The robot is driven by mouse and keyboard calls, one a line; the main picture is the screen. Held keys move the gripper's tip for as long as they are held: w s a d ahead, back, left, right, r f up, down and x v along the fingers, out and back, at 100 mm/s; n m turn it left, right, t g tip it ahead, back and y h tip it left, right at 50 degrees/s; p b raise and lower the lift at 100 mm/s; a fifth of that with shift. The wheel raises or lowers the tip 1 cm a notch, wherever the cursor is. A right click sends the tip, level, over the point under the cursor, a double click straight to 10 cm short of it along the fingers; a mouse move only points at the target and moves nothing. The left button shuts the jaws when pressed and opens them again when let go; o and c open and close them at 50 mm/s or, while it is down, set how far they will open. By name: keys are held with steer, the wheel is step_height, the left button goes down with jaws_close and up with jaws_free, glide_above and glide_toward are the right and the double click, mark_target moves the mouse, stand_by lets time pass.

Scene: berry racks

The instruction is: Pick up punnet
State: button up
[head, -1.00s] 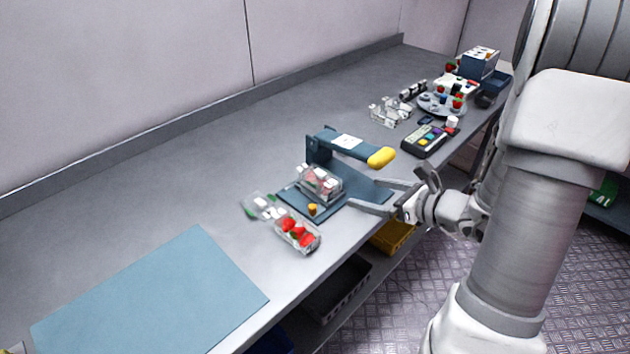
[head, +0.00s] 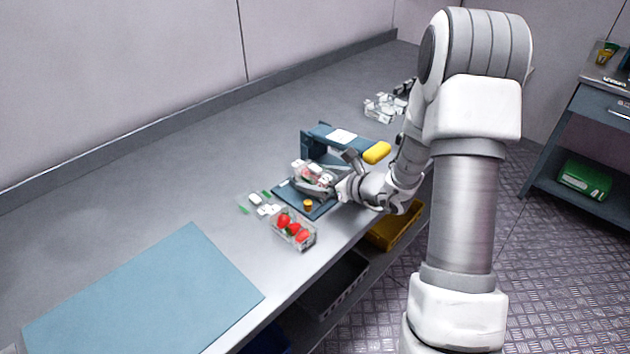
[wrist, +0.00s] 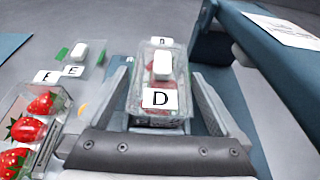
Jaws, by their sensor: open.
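A clear lidded punnet (head: 301,171) with red berries inside and white labels stands on the dark blue plate of the press-like device. In the wrist view the punnet (wrist: 150,112) shows a label marked D and a white block on top. My gripper (head: 329,183) is open at the punnet. In the wrist view my gripper (wrist: 163,98) has one finger on each side of it, and gaps seem to show beside it. The fingers partly hide the punnet in the head view.
An open punnet of strawberries (head: 294,230) sits to the left, with a clear lid (head: 258,203) beside it. The device's blue lever (head: 345,135) with a yellow handle (head: 377,152) stands close behind the gripper. A blue mat (head: 145,295) lies bare at front left.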

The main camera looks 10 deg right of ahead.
steer(key=shift+w+a+f, duration=0.2)
steer(key=shift+w+a, duration=0.05)
steer(key=shift+w, duration=0.2)
steer(key=c, duration=1.4)
